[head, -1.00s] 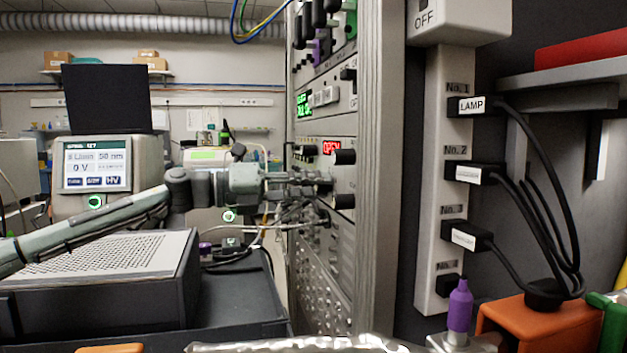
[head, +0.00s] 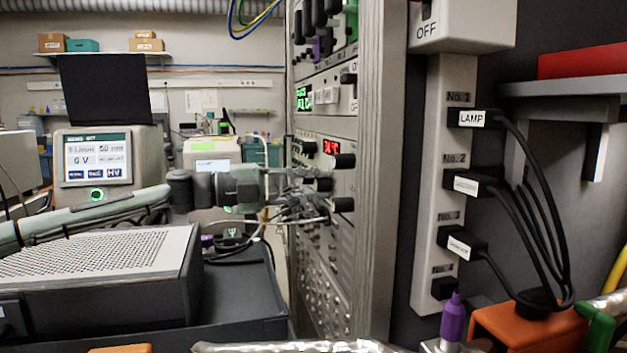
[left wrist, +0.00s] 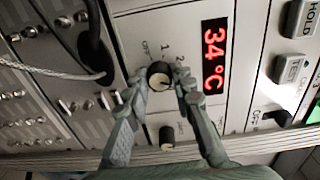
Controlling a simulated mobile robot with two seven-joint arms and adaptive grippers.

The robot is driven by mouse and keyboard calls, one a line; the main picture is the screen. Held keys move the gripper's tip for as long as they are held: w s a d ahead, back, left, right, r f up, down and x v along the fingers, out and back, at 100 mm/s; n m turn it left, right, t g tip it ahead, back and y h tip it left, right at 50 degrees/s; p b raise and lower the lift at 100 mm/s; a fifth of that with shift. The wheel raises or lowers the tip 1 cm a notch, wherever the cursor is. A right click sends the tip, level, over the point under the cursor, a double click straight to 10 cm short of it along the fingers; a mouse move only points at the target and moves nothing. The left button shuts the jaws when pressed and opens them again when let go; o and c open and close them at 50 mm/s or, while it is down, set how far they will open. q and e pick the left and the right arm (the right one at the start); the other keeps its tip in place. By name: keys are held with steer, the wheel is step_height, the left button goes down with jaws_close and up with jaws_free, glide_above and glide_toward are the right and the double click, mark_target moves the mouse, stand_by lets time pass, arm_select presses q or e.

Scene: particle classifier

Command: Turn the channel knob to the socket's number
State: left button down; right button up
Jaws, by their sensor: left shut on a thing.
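The channel knob (left wrist: 160,76) is a round dark knob with a pale face on a light panel. Around it the labels OFF, 1 and 2 can be read; I cannot tell exactly where its mark points. My left gripper (left wrist: 158,90) is shut on it, one finger on each side. In the head view my left gripper (head: 308,184) reaches the rack's front from the left. The red display (left wrist: 214,56) beside the knob reads 34 °C. The socket strip (head: 430,200) carries sockets No. 1 to No. 3 and a lower one. My right gripper is not in view.
The LAMP plug (head: 472,118) sits at No. 1. A labelled plug (head: 470,184) is at No. 2 and another labelled plug (head: 462,243) at No. 3; their labels are too small to read. Cables hang by the rack (head: 372,180). A perforated box (head: 100,255) lies beneath my left arm.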

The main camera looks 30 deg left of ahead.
arm_select(q)
steer(key=shift+n, duration=0.3)
steer(key=c, duration=1.3)
jaws_free()
